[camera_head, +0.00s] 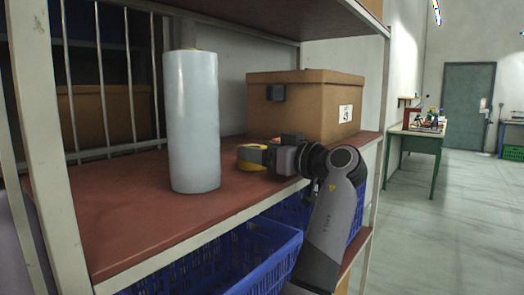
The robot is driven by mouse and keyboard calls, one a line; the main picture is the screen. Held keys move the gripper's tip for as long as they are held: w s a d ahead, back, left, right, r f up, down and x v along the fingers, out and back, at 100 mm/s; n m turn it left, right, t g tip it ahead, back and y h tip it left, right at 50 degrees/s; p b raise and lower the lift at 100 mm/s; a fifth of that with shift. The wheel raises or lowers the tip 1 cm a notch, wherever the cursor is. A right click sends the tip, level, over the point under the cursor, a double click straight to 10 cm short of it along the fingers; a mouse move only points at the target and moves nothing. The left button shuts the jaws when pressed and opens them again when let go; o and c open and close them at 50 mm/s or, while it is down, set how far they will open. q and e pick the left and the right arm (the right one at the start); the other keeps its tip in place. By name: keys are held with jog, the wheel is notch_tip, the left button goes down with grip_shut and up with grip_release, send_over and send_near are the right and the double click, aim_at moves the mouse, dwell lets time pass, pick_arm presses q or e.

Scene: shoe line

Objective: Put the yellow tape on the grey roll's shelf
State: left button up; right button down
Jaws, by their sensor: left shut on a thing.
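The grey roll (193,120) stands upright on the reddish-brown shelf (130,225). The yellow tape (250,154) is to the right of the roll, over the same shelf and in front of the cardboard box. My left gripper (267,156) is shut on the tape, its arm reaching in from the lower right. The gripper hides part of the tape. I cannot tell whether the tape touches the shelf board. My right gripper is not in view.
A cardboard box (312,103) stands at the back right of the shelf. Blue crates (255,262) sit below. An upper shelf (270,14) hangs overhead and a post (377,150) rises at the right. The shelf board left of the roll is bare.

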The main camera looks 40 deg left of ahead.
pick_arm(q)
jog(key=o, duration=0.7)
jog(key=shift+f, duration=0.15)
jog(key=shift+c, duration=0.2)
jog(key=o, duration=0.4)
jog(key=shift+r, duration=0.2)
jog(key=d+b, duration=0.1)
jog(key=d, duration=1.1)
jog(key=shift+w+b, duration=0.2)
jog(key=shift+b, duration=0.15)
